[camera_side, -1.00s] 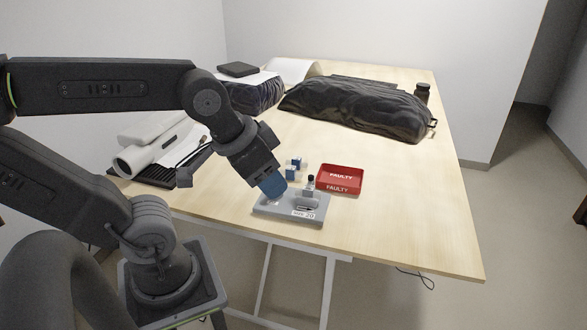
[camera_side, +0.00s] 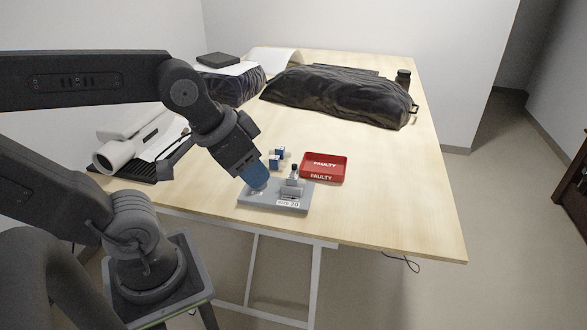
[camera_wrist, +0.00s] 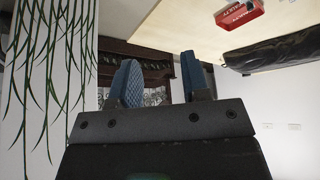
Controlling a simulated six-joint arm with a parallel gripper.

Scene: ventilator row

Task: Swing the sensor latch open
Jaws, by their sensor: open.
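The grey sensor plate (camera_side: 262,201) lies near the table's front edge, with a white label on its front. The latch (camera_side: 291,187) stands on its right half, a small grey piece with a black-topped post (camera_side: 294,168). It is too small to tell how far the latch is swung. My gripper (camera_side: 258,188) points down over the plate's left part, left of the latch; I cannot tell whether it touches the plate. In the wrist view, the blue fingers of my gripper (camera_wrist: 164,82) are apart with nothing held between them. The wrist view does not show the latch.
A red FAULTY tray (camera_side: 325,178) stands right behind the plate; it also shows in the wrist view (camera_wrist: 241,15). Small blue and white blocks (camera_side: 276,158) sit behind my gripper. A black covered bundle (camera_side: 335,97) lies farther back. The table's right side is clear.

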